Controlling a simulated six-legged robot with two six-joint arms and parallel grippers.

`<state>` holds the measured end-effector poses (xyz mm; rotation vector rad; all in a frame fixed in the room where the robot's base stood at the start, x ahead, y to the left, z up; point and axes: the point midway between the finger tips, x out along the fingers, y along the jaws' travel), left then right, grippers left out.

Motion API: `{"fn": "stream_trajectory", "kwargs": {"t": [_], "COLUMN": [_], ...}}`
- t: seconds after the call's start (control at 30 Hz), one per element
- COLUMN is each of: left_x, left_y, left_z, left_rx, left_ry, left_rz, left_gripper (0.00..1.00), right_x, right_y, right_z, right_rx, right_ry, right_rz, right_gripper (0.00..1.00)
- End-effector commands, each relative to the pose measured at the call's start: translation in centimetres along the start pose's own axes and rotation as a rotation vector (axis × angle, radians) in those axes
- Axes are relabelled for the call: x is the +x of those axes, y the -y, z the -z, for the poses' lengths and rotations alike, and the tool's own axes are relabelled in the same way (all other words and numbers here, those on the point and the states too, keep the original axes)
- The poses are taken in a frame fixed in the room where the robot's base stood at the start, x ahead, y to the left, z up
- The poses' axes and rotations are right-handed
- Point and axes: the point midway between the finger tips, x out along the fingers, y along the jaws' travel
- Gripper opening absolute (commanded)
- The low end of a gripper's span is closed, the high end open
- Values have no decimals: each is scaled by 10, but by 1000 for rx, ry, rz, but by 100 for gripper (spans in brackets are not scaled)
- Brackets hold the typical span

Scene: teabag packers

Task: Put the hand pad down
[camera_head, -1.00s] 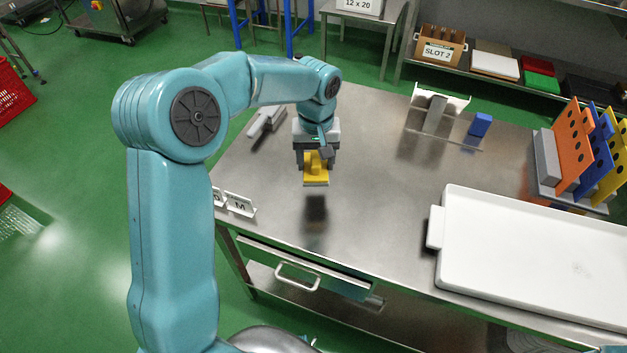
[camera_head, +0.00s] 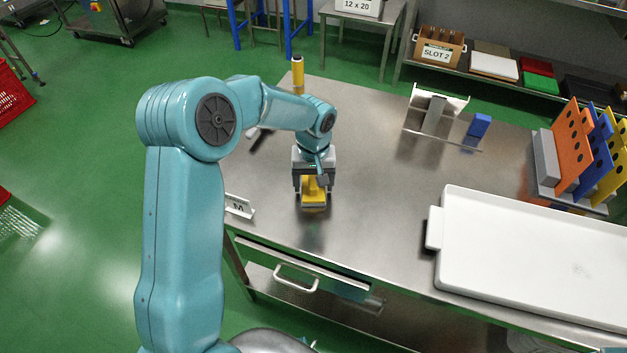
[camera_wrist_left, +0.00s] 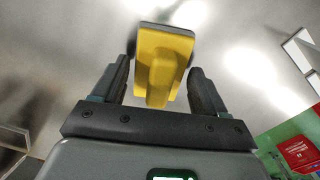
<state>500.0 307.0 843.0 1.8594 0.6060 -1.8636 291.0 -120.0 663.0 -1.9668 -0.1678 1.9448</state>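The hand pad (camera_head: 314,196) is a yellow block with a raised grip and a dark underside. In the head view it is upright, at or just above the steel table top, with its dark reflection directly below. My left gripper (camera_head: 312,184) points down over it with a finger on each side of the grip. My right gripper is not in view.
A white tray (camera_head: 438,265) lies on the table at the right. A blue block (camera_head: 480,125), a metal stand (camera_head: 433,112) and a rack of coloured panels (camera_head: 573,150) are farther back. The middle table is clear.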

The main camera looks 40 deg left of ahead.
Motion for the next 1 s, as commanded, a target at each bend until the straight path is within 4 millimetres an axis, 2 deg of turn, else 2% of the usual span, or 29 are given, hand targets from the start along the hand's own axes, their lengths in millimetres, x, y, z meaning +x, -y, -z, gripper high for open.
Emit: {"fn": "stream_trajectory", "kwargs": {"t": [0.27, 0.43, 0.8, 1.0], "left_x": [-1, -12, -95, -120], "left_y": [0, 0, -1, 0], "left_z": [0, 1, 1, 0], "left_rx": [0, 0, 0, 0], "left_ry": [0, -3, -4, -1], "left_rz": [0, -1, -3, 0], "left_gripper": [84, 84, 84, 84], "right_x": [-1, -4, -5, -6], "right_y": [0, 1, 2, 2], "right_z": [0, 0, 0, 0], "right_rx": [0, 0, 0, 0], "right_ry": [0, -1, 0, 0], "right_rz": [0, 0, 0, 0], "right_gripper": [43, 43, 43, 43]}}
